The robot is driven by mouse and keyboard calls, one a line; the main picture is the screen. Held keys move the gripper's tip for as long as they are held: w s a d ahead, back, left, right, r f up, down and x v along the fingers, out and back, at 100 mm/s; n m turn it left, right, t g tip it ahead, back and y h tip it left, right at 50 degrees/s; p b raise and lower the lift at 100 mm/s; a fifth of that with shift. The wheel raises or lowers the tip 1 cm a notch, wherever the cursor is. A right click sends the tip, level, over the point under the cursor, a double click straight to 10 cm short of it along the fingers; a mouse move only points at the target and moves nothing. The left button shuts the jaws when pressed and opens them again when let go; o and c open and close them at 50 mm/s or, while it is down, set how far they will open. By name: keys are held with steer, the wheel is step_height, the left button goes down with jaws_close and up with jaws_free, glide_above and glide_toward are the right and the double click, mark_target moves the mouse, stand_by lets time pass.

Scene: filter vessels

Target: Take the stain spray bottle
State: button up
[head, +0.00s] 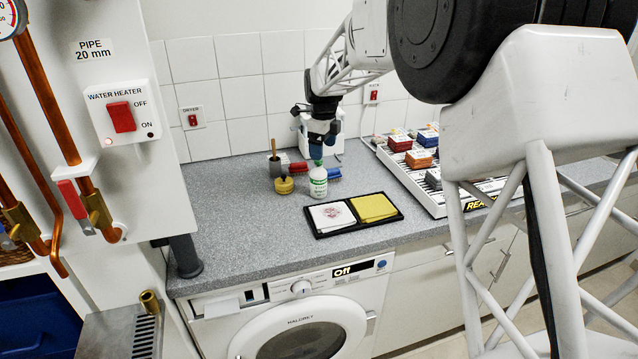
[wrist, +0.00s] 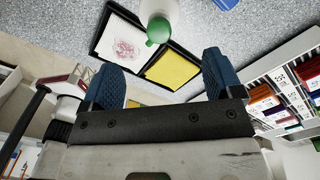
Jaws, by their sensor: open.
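The stain spray bottle (head: 318,184) is white with a green label and a green top. It stands upright on the grey counter, behind the black tray. In the wrist view the bottle (wrist: 158,14) shows at the top centre, with its green cap (wrist: 158,30) toward me. My gripper (head: 316,156) is just above the bottle in the head view and hides part of its top. In the wrist view my gripper (wrist: 158,78) has its two blue fingers wide apart, with nothing between them. The bottle appears beyond the fingertips.
A black tray (head: 320,233) holds a white cloth with a red stain (head: 332,215) and a yellow cloth (head: 373,207). A yellow round object (head: 284,186), a dark pot (head: 275,166) and red and blue items stand close by. A rack (head: 430,196) of coloured boxes is at right.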

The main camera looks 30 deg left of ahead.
mark_target(319, 163)
steer(key=shift+a+f, duration=0.25)
steer(key=shift+a, duration=0.2)
steer(key=shift+a+f, duration=0.2)
steer(key=shift+a, duration=0.25)
steer(key=shift+f, duration=1.3)
steer(key=shift+d+f, duration=0.1)
steer(key=shift+f, duration=2.5)
